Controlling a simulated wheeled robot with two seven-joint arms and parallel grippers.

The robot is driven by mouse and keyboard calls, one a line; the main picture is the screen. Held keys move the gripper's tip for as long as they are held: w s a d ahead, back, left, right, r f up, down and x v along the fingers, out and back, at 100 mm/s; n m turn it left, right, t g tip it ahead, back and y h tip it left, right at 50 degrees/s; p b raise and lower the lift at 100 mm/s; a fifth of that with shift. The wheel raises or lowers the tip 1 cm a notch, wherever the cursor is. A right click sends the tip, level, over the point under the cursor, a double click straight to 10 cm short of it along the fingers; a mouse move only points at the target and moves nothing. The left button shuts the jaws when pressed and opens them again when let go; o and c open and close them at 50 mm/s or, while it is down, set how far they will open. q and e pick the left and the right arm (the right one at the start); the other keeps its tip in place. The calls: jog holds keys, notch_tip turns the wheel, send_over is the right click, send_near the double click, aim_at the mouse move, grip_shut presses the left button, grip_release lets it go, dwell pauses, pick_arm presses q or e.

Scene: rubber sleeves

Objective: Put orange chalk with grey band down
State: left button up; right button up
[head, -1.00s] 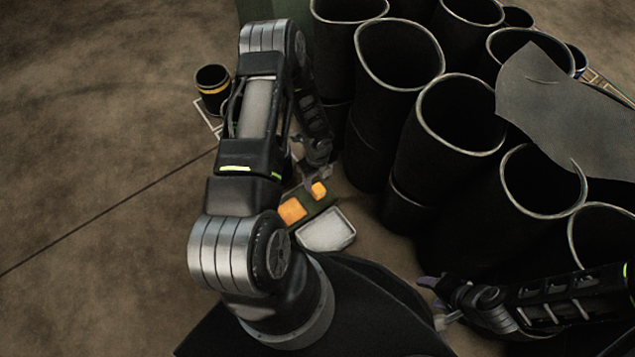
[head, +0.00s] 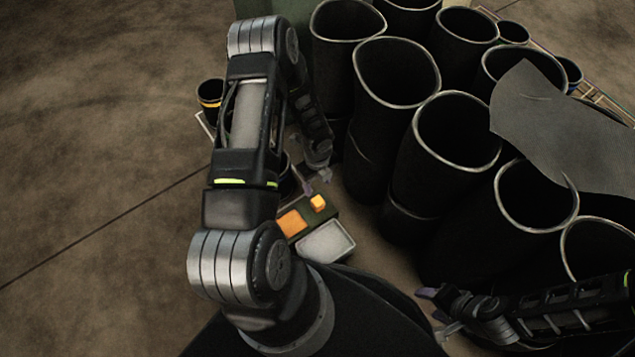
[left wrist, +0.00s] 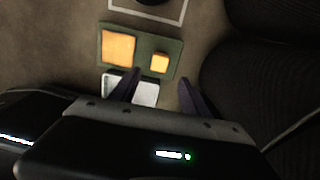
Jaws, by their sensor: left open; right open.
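A small orange block (head: 317,202), likely the chalk, rests on a dark green board (head: 330,217), right of a larger flat orange patch (head: 291,223). Block (left wrist: 160,62), patch (left wrist: 118,47) and board (left wrist: 172,44) also show in the left wrist view. I cannot make out a grey band. My left gripper (head: 317,180) is open and empty, just behind and apart from the block in the head view. Its spread fingers (left wrist: 160,90) show in the left wrist view. My right gripper (head: 436,311) is open and empty at the lower right.
A white shallow tray (head: 326,242) sits against the board's near side. Several tall black sleeves (head: 450,135) crowd the right, close to my left gripper. A grey sheet (head: 560,130) drapes over some. A black cup with a yellow band (head: 211,92) stands left; the left floor is clear.

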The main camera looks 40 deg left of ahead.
pick_arm(q)
jog(key=s+d+r+n+h, duration=0.2)
jog(key=s+d+n, duration=0.4)
jog(key=d+n, duration=0.5)
jog(key=s+d+r+n+t+h, duration=0.1)
jog(key=s+d+r+n, duration=0.4)
jog(key=d+n, duration=0.7)
jog(key=s+d, duration=0.1)
jog(key=d, duration=0.2)
jog(key=shift+h, duration=0.4)
jog(key=shift+w, duration=0.1)
notch_tip(320, 180, up, 28)
jog(key=s+d+p, duration=0.1)
jog(key=p, duration=2.7)
jog(key=shift+s+d, duration=0.35)
jog(key=shift+d, duration=0.05)
pick_arm(e)
notch_tip(320, 180, up, 28)
jog(key=s+a, duration=0.1)
jog(key=shift+s+a+r, duration=0.15)
jog(key=shift+s+a, duration=0.2)
